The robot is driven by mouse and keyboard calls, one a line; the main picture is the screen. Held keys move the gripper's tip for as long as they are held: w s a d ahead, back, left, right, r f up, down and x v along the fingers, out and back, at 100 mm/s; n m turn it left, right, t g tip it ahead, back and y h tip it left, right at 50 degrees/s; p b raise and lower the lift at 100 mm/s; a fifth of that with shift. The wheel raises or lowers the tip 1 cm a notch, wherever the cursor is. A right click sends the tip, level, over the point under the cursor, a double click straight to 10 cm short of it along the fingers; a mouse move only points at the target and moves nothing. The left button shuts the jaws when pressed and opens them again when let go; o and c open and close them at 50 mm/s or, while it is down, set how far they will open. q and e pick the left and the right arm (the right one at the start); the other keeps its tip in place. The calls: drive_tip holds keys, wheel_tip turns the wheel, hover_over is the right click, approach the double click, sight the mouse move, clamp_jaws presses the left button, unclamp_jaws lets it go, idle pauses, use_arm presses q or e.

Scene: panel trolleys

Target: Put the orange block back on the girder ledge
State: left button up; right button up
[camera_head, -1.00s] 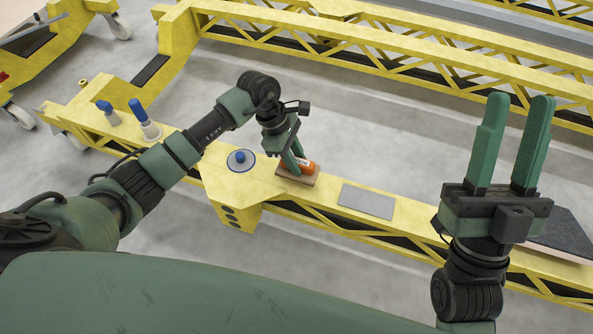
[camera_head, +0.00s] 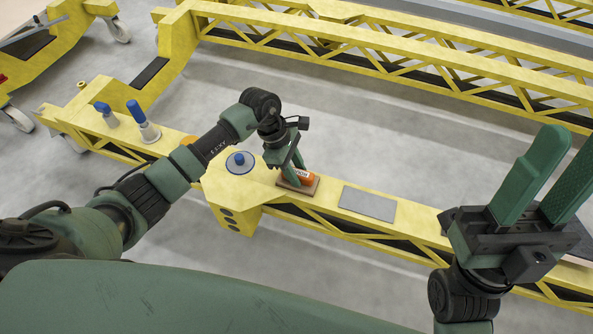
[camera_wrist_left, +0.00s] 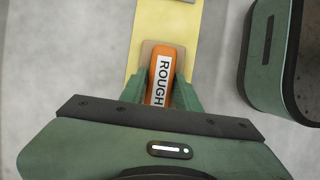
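The orange block (camera_head: 305,176), with a white label reading ROUGH, sits at a brown pad (camera_head: 312,188) on the yellow girder ledge (camera_head: 330,208). It also shows in the left wrist view (camera_wrist_left: 161,75), with the pad's edge around its far end. I cannot tell whether its underside touches the pad. My left gripper (camera_head: 296,179) reaches down over it. In the left wrist view its green fingers lie close against both sides of the block, and their tips are partly hidden. My right gripper (camera_head: 570,168) is open and empty at the right, away from the block.
A blue-knobbed disc (camera_head: 240,162) is left of the pad; a flat grey plate (camera_head: 367,204) lies to its right. Blue-topped items (camera_head: 144,124) stand farther left. An orange thing (camera_head: 188,140) is partly hidden behind my left arm. Another yellow truss (camera_head: 400,65) runs behind.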

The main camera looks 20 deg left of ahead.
use_arm(q)
drive_tip(key=shift+o, duration=0.9)
